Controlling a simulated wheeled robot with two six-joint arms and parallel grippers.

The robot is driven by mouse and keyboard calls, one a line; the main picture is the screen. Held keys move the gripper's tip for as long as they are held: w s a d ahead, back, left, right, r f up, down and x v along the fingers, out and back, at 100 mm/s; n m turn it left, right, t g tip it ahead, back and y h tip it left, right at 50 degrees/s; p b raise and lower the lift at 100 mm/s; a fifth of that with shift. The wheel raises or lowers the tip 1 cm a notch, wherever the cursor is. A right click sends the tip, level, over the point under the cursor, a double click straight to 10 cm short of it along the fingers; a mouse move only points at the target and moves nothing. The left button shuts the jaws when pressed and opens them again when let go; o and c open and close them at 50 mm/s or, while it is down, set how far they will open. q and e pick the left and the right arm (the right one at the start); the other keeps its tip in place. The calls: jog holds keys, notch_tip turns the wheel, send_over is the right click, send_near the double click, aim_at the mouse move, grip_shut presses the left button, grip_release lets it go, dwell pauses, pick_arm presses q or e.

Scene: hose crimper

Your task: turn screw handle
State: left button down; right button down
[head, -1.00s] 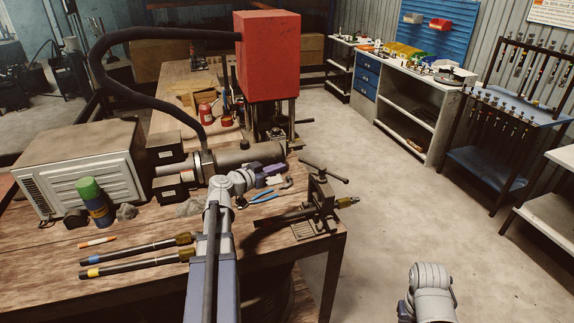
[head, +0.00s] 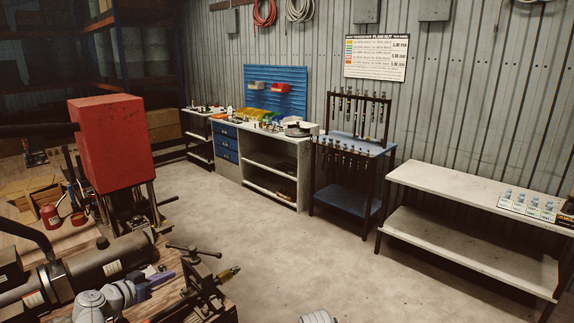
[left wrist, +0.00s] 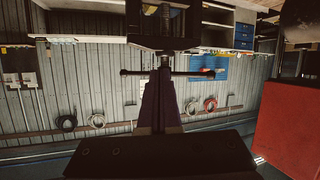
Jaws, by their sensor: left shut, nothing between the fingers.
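The screw handle (head: 195,249), a dark crossbar with knobbed ends, sits on top of the bench vise (head: 204,290) at the bench's right edge. In the left wrist view, the handle (left wrist: 140,72) runs level across the picture, with the threaded screw (left wrist: 165,50) at its middle. My left gripper (head: 165,277) has purple fingers, shut and empty, just left of the vise. In the left wrist view its fingers (left wrist: 160,88) point at the middle of the handle; whether they touch it I cannot tell.
A hose end with a brass fitting (head: 230,273) sticks out right of the vise. The red press box (head: 110,145) and grey crimper cylinder (head: 95,272) are to the left.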

pick_arm(q)
jog(key=s+d+f+m+g, duration=0.1)
jog(key=s+d+f+g, duration=0.15)
jog(key=d, duration=0.45)
jog(key=s+d+f+g+h, duration=0.1)
jog(key=d+f+g, duration=0.25)
jog(key=d, duration=0.45)
jog(key=s+d+f+m+g, duration=0.1)
jog(key=s+d+f+g, duration=0.1)
jog(key=d+f, duration=0.35)
jog(key=s+d+f+g+y+b, duration=0.1)
jog(key=s+d+f+g+y, duration=0.1)
jog(key=s+d+y, duration=0.2)
jog(key=s+d+f+n+g+y+b, duration=0.1)
jog(key=s+d+f+g+y, duration=0.2)
jog(key=s+d, duration=0.4)
jog(key=shift+s+n+y, duration=0.3)
jog(key=shift+s+y, duration=0.1)
jog(key=shift+s, duration=1.4)
jog(key=shift+w, duration=0.15)
